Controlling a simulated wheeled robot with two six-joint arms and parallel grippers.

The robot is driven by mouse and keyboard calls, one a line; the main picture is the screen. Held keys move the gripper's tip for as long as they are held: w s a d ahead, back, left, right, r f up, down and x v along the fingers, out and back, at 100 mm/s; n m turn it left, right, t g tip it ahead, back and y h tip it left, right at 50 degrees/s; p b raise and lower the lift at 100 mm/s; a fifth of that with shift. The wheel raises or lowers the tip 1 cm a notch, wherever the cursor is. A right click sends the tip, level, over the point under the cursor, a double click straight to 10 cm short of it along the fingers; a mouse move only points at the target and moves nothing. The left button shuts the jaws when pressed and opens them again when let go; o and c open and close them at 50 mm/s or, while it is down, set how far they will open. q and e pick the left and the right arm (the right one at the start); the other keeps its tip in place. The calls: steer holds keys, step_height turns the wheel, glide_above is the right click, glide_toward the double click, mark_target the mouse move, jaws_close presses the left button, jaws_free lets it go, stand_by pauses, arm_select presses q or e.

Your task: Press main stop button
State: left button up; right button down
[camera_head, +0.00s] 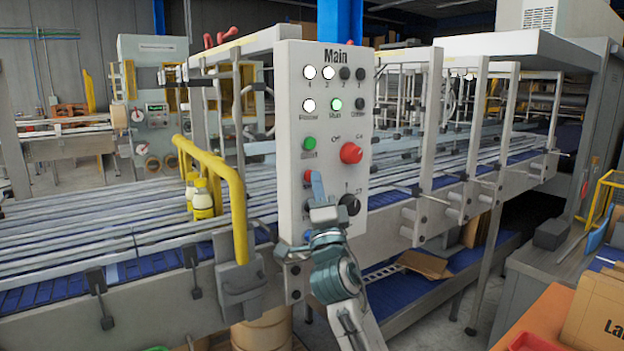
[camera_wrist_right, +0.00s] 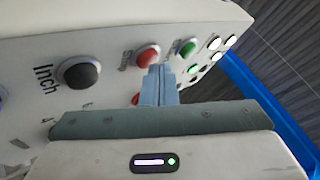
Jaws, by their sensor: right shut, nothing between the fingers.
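The white control panel (camera_head: 325,90) marked "Main" stands upright in the middle of the head view. Its red stop button (camera_head: 308,176) is partly hidden behind my right gripper (camera_head: 317,182). In the right wrist view the red stop button (camera_wrist_right: 148,56) has a "Stop" label beside it. My right gripper's blue fingers (camera_wrist_right: 159,80) are shut and empty, their tips at the button's lower right edge in that view. I cannot tell whether they touch it. My left gripper is not in view.
The green start button (camera_head: 309,143) is just above the stop button. A red knob (camera_head: 351,153) and a black knob (camera_head: 349,204) sit to the right. The black "Inch" button (camera_wrist_right: 78,73) shows in the wrist view. A yellow rail (camera_head: 237,195) stands left of the panel.

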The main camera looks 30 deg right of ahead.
steer(key=shift+w+h, duration=0.15)
steer(key=shift+h, duration=0.15)
stand_by(0.4)
steer(key=shift+s+b, duration=0.45)
steer(key=shift+s, duration=0.45)
steer(key=s, duration=0.1)
steer(key=s+b, duration=0.1)
steer(key=s, duration=0.3)
steer(key=shift+d+b, duration=0.25)
steer(key=shift+b, duration=0.1)
steer(key=shift+f, duration=0.1)
